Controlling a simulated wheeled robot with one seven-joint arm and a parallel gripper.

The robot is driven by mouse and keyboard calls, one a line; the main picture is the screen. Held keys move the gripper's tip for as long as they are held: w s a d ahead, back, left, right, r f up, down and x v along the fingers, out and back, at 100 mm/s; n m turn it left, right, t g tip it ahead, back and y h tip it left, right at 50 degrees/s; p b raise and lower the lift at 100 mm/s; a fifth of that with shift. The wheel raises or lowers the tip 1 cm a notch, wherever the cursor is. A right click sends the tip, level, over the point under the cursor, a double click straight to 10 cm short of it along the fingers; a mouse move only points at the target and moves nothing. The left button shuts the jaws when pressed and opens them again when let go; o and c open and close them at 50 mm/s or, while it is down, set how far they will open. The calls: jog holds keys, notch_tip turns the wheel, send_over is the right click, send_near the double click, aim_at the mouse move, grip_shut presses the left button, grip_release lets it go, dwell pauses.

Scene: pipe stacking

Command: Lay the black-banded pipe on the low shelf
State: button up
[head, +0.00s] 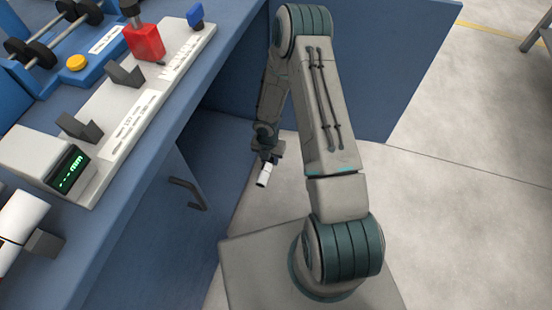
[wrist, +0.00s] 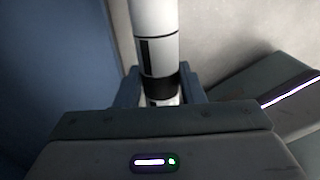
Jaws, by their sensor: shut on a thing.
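A white pipe with a black band (wrist: 157,38) stands out from between my gripper's fingers (wrist: 159,91) in the wrist view. My gripper is shut on it at the black band. A dark rectangular mark shows on the white part above the band. In the head view my gripper (head: 267,153) hangs low beside the blue bench, and the white end of the pipe (head: 264,174) points down and slightly left below it. The rest of the pipe is hidden there. I cannot clearly make out the low shelf; a shadowed blue recess (head: 222,128) lies left of the gripper.
The bench top holds a grey gauge with a green display (head: 68,172), a red clamp (head: 144,42) and a second white pipe (head: 22,216) at the left edge. A dark handle (head: 188,194) sticks out from the bench front. Grey floor (head: 455,170) is clear at right.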

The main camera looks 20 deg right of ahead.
jog(key=b, duration=0.4)
send_over(236, 168)
jog(key=s+d, duration=0.2)
jog(key=d, duration=0.1)
notch_tip(236, 168, down, 5)
jog(key=shift+w+a+f+b, duration=0.35)
jog(key=shift+a+f+b, duration=0.15)
jog(key=shift+f+b, duration=0.4)
jog(key=shift+w+a+f+b, duration=0.3)
jog(key=shift+a+f+b, duration=0.2)
jog(key=shift+f+b, duration=0.4)
jog(key=shift+w+a+f+b, duration=0.35)
jog(key=shift+a+f+b, duration=0.25)
jog(key=shift+f, duration=0.45)
jog(key=shift+d, duration=0.1)
jog(key=shift+f+b, duration=0.55)
jog(key=shift+f, duration=0.05)
jog(key=o, duration=1.1)
jog(key=shift+r, duration=0.1)
notch_tip(236, 168, up, 14)
jog(key=p, duration=0.6)
